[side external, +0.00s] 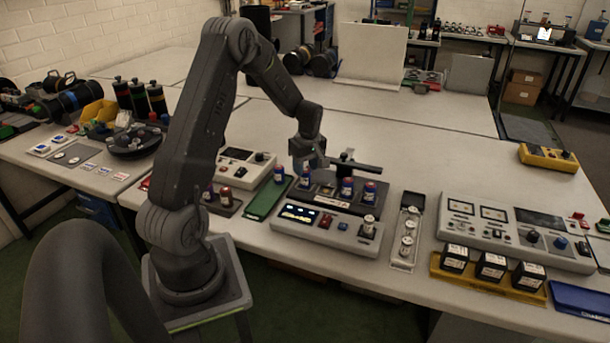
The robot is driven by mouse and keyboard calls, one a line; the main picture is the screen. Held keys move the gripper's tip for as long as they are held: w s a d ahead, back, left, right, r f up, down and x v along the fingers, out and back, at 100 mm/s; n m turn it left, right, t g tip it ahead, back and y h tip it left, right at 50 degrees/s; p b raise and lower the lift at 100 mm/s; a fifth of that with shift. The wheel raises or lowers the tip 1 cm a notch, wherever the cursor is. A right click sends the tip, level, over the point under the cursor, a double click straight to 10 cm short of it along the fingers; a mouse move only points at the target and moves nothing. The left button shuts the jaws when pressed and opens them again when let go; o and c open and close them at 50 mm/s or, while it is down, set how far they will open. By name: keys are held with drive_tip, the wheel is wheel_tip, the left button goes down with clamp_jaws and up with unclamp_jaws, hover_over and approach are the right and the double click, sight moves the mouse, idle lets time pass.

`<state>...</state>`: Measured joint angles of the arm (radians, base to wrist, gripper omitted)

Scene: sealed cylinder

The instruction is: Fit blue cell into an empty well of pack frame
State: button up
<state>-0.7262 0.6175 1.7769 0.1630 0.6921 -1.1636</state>
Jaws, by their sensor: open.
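My gripper (309,167) is open above the left part of a dark rack (325,193), which I take to be the pack frame. A blue cell with a light and red band (304,182) stands upright just below the fingers; I cannot tell whether they touch it. Two similar blue cells, one in the middle (347,188) and one at the right end (369,192), stand upright at the rack. Another blue-topped cell (279,174) stands at the far end of a green tray (262,200). The wells are too small and shadowed to make out.
A grey control unit (328,230) stands in front of the rack. A dark bar on a post (355,166) rises behind it. A brown tray with several cells (228,207) is at left. A metal strip holder (405,240) is at right.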

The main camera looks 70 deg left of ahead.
sight(308, 172)
drive_tip(key=r, duration=0.5)
drive_tip(key=d+r, duration=0.1)
drive_tip(key=r, duration=0.2)
drive_tip(key=shift+w+r, duration=0.15)
drive_tip(key=s+d+r+m+t, duration=0.2)
drive_tip(key=d+r+m, duration=0.7)
drive_tip(key=d, duration=0.7)
drive_tip(key=s+d+r+m+t, duration=0.2)
drive_tip(key=s+d+m, duration=0.3)
drive_tip(key=s+d, duration=0.2)
drive_tip(key=s+d+r+m+t+h, duration=0.1)
drive_tip(key=s+d+r+m, duration=0.1)
drive_tip(key=s+d+m, duration=0.4)
drive_tip(key=d, duration=0.2)
drive_tip(key=shift+s+d+r+t, duration=0.3)
drive_tip(key=shift+s+t, duration=0.05)
drive_tip(key=shift+t, duration=0.05)
